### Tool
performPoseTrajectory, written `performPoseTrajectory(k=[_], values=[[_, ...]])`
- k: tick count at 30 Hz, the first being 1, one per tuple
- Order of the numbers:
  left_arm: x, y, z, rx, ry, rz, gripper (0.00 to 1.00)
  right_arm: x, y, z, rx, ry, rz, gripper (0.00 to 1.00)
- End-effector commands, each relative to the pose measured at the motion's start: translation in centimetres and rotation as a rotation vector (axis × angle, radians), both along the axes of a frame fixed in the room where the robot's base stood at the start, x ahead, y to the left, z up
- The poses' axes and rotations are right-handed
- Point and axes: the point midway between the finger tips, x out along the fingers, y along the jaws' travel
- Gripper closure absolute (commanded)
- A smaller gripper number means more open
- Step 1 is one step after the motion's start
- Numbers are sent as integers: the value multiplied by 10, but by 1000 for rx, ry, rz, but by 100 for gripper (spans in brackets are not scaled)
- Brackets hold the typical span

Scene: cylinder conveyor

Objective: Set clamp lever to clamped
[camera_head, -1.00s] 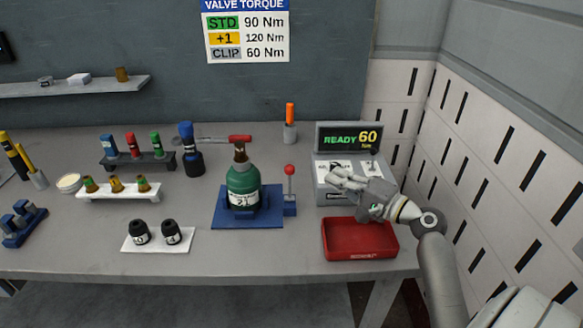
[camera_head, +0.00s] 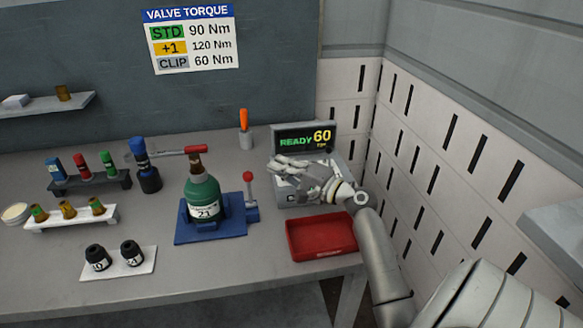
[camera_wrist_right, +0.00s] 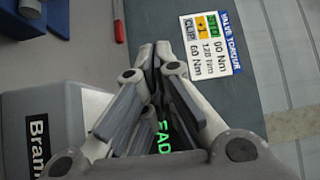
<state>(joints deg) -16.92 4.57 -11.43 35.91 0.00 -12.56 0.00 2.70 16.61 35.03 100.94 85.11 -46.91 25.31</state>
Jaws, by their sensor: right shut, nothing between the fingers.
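The clamp lever (camera_head: 249,191) is a short upright rod with a red ball on top. It stands at the right side of the blue clamp base (camera_head: 232,229), which holds a green cylinder (camera_head: 203,198) with a brown neck. My right gripper (camera_head: 275,165) is shut and empty. It is over the grey torque unit, to the right of and behind the lever, apart from it. In the right wrist view its fingers (camera_wrist_right: 157,62) are together in front of the unit. The lever is not clearly seen there. My left gripper is not in view.
The grey torque unit has a display (camera_head: 304,138) reading READY 60. A red tray (camera_head: 321,254) lies in front of it. A pot with an orange-handled tool (camera_head: 245,130) stands behind. Two black caps (camera_head: 115,255) and racks of coloured parts (camera_head: 92,180) are at left.

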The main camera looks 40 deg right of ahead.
Motion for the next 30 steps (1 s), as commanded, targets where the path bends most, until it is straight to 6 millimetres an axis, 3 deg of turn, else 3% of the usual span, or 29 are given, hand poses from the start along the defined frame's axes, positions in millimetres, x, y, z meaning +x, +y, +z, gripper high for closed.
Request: performPoseTrajectory(k=[6, 15, 30], values=[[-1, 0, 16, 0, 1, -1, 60, 43, 10, 6, 1, -1, 0, 100], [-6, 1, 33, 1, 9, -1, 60, 21, 40, 0, 1, 2, -1, 100], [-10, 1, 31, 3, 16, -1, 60, 19, 44, -2, -3, -2, 0, 100]])
